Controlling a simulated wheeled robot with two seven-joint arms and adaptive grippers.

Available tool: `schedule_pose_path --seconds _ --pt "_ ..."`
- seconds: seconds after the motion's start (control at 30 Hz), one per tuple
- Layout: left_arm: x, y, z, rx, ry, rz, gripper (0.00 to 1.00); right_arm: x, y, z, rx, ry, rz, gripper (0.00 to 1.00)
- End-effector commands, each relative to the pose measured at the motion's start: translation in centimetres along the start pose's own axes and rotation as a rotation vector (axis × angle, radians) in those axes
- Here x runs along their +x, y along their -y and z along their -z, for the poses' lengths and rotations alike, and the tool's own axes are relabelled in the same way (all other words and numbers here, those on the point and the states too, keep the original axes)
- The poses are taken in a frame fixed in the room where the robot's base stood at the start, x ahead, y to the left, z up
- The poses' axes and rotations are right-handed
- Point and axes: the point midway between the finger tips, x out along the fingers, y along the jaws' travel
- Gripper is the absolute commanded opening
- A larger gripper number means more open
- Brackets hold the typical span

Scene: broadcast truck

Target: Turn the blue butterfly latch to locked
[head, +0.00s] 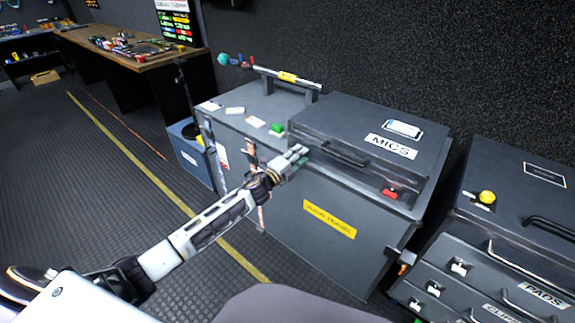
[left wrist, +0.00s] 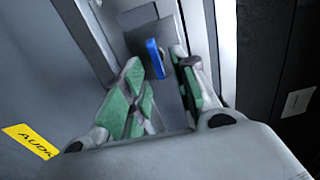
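The blue butterfly latch (left wrist: 155,58) shows in the left wrist view as an upright blue tab on a dark plate. My left gripper (left wrist: 160,85) has its green-padded fingers apart, one to each side of the tab. I see no clear contact on both sides of it. In the head view, my left gripper (head: 298,155) is at the upper front edge of the large grey case (head: 290,215), near its lid marked MICS. The blue latch cannot be made out in the head view. My right gripper is in neither view.
A red latch (head: 390,193) and a green one (head: 277,129) are on the case. Another grey case with drawers (head: 480,262) and a yellow knob (head: 487,197) stands at right. A blue box (head: 190,155) stands at left. The floor at left is clear.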

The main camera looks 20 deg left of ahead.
Motion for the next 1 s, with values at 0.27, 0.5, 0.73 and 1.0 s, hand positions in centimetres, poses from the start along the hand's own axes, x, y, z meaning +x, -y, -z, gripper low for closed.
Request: schedule_pose_path --seconds 0.27,0.5,0.73,1.0 --pt "-1.5 -0.1 -0.1 0.0 0.001 -0.001 0.29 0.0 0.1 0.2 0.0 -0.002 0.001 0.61" --pt "-3.4 -0.1 0.0 0.0 0.0 -0.002 0.29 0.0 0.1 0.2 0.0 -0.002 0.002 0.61" --pt "-5.2 -0.1 0.0 0.0 0.0 -0.001 0.29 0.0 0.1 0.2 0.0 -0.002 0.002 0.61" --pt "-7.2 -0.1 0.0 0.0 0.001 -0.002 0.29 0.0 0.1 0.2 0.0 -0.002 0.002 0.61"
